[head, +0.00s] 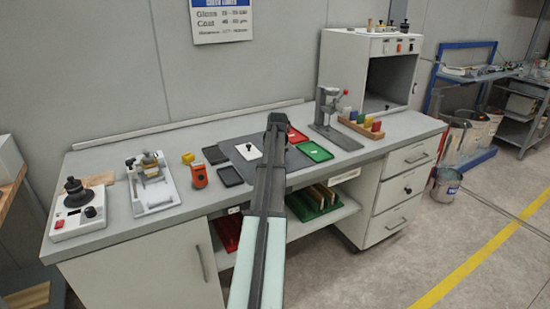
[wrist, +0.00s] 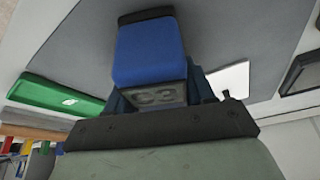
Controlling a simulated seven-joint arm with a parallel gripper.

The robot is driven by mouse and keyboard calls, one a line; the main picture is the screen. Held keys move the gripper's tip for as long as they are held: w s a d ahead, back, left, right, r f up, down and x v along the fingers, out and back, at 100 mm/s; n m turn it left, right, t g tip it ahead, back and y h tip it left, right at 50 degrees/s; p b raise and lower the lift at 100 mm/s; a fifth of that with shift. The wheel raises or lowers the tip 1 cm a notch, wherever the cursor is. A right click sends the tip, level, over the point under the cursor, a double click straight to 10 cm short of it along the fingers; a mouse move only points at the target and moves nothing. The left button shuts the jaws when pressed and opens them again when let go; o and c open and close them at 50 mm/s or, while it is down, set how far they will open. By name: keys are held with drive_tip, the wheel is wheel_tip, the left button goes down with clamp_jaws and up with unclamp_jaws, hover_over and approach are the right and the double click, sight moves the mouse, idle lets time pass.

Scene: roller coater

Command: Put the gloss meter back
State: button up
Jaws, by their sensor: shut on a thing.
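My gripper (head: 277,124) is over the grey mat in the middle of the bench in the head view. In the wrist view my gripper (wrist: 160,97) is shut on a blue block (wrist: 150,50) with a grey end marked "C3". In the head view my arm hides this block. An orange hand-held device (head: 198,177) stands on the bench left of the mat, next to a small yellow block (head: 188,158). I cannot tell for certain which thing is the gloss meter.
The grey mat (head: 262,172) bears a white card (head: 248,150). Black trays (head: 230,176) lie left; a red tray (head: 297,135) and a green tray (head: 315,151) lie right. A lever stand (head: 326,107) and a wooden rack (head: 352,126) of coloured pieces stand further right.

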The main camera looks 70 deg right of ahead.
drive_tip(key=shift+f, duration=0.1)
drive_tip(key=o, duration=1.4)
drive_tip(key=shift+f, duration=0.1)
drive_tip(key=v, duration=1.2)
drive_tip(key=shift+a, duration=0.1)
